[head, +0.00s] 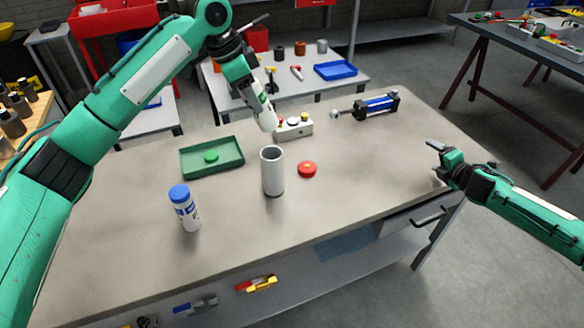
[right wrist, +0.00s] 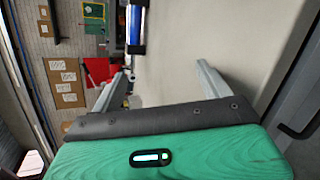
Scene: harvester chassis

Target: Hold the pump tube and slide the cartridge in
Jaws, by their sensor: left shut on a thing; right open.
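The pump tube (head: 273,180) is a grey cylinder standing upright on the workbench, its open end up. My left gripper (head: 256,92) comes down behind and above the tube. It is shut on a white cylinder with green marks (head: 266,116), which looks like the cartridge. The held cylinder is tilted and its lower end appears apart from the tube's mouth; the depth between them is hard to judge. My right gripper (head: 436,159) is open and empty at the bench's right edge, well away from the tube. Its spread fingers also show in the right wrist view (right wrist: 163,85).
A white bottle with a blue cap (head: 186,210) stands front left. A green tray (head: 213,171) holds a green disc. A red cap (head: 307,169) lies right of the tube. A button box (head: 295,131) and blue-black cylinder (head: 376,106) lie behind. The right front bench is clear.

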